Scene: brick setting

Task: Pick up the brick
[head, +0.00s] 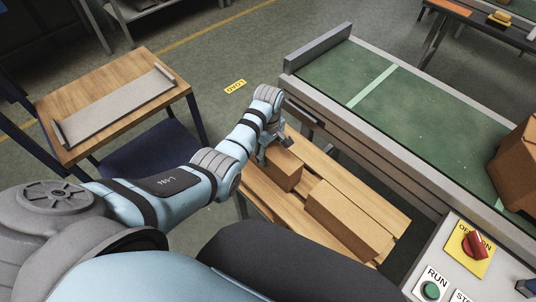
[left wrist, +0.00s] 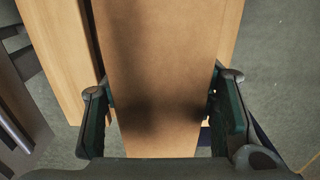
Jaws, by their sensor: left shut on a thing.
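A brown, box-shaped brick (head: 283,172) is at the far end of the slatted wooden table (head: 253,197) in the head view. My left gripper (head: 274,147) reaches down over its far end and is shut on it. In the left wrist view, the brick (left wrist: 165,50) runs up the middle between the two dark fingers of the left gripper (left wrist: 160,105), one on each side. I cannot tell whether the brick touches the slats. A second, longer brown brick (head: 350,217) lies nearer on the same table. My right gripper is not in view.
A green-topped conveyor (head: 400,105) with a raised grey edge runs along the right of the table. A control panel with a red switch (head: 474,244) is at the lower right. A brown box (head: 515,165) sits on the conveyor. A wooden cart (head: 85,85) stands at left.

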